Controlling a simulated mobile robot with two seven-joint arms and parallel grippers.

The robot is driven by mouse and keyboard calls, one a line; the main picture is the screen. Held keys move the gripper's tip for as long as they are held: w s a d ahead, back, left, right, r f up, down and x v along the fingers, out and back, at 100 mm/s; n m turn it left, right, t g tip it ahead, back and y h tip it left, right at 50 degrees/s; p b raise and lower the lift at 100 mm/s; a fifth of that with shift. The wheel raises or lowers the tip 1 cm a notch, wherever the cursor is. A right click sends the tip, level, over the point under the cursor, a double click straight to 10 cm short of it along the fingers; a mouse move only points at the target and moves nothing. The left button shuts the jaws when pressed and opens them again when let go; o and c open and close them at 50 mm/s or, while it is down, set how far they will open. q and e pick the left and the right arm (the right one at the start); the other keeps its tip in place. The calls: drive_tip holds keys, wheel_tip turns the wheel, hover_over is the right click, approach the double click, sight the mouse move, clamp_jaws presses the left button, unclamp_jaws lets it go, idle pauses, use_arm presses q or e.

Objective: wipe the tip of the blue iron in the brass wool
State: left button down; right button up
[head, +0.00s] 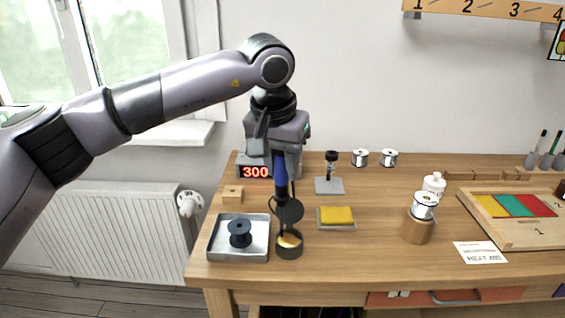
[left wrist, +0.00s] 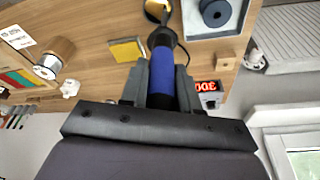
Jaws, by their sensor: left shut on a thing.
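The blue iron (head: 281,172) hangs nearly upright, tip down, in my left gripper (head: 279,160). In the left wrist view the blue handle (left wrist: 163,78) sits between the two fingers, with a dark collar beyond it. The brass wool (head: 288,241) lies in a dark round cup (head: 290,252) on the bench, directly below the iron. The iron's thin dark shaft reaches down to the cup's mouth at the wool. The tip itself is hard to make out, so I cannot tell how deep it is. My right gripper is not in view.
A metal tray (head: 218,252) with a dark spool (head: 240,234) stands left of the cup. A yellow sponge (head: 336,216) lies to the right. Behind are the station showing 300 (head: 256,172) and a small stand (head: 329,186). A wooden holder (head: 416,231) stands farther right.

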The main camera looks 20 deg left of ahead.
use_arm(q)
drive_tip(key=shift+f+b, duration=0.35)
drive_tip(key=shift+f, duration=0.25)
idle(0.7)
idle(1.0)
drive_tip(key=shift+d+p, duration=0.1)
drive_tip(key=shift+p, duration=0.2)
